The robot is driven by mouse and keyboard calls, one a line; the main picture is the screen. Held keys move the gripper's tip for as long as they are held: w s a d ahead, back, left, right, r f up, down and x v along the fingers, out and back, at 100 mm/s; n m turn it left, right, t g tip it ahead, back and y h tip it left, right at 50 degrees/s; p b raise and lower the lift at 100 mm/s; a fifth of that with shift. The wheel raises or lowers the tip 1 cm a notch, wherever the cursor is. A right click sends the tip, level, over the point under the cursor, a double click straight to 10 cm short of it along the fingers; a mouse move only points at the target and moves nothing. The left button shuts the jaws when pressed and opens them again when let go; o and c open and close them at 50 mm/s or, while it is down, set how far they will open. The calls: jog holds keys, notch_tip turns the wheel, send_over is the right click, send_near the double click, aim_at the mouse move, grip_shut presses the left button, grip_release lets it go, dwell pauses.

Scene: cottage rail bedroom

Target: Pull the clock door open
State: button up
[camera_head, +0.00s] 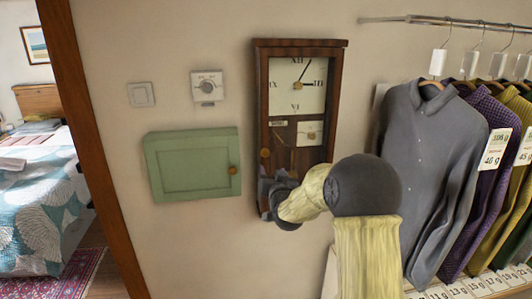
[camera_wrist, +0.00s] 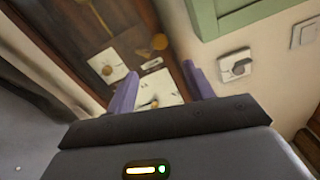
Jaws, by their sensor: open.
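The wall clock (camera_head: 342,60) is a tall dark wood case with a white dial (camera_head: 297,98), a smaller dial and a glazed front. Its door looks shut. A round orange-brown knob (camera_head: 265,153) sits on the door's left edge. My gripper (camera_head: 267,186) is at the lower left of the clock, just below the knob. In the wrist view the purple fingers of my gripper (camera_wrist: 160,85) are apart with nothing clearly held between them. The knob (camera_wrist: 158,42) shows beyond the fingertips there. Whether a fingertip touches the clock cannot be told.
A green wall cabinet (camera_head: 190,166) with a knob hangs left of the clock. Above it are a thermostat (camera_head: 207,87) and a light switch (camera_head: 141,95). Shirts (camera_head: 425,150) hang on a rail at the right, close to my arm. A doorway to a bed is far left.

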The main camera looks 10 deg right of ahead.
aim_at(266, 154)
jog(key=w+p, duration=0.6)
jog(key=w, duration=0.7)
jog(key=shift+w, duration=0.15)
grip_shut()
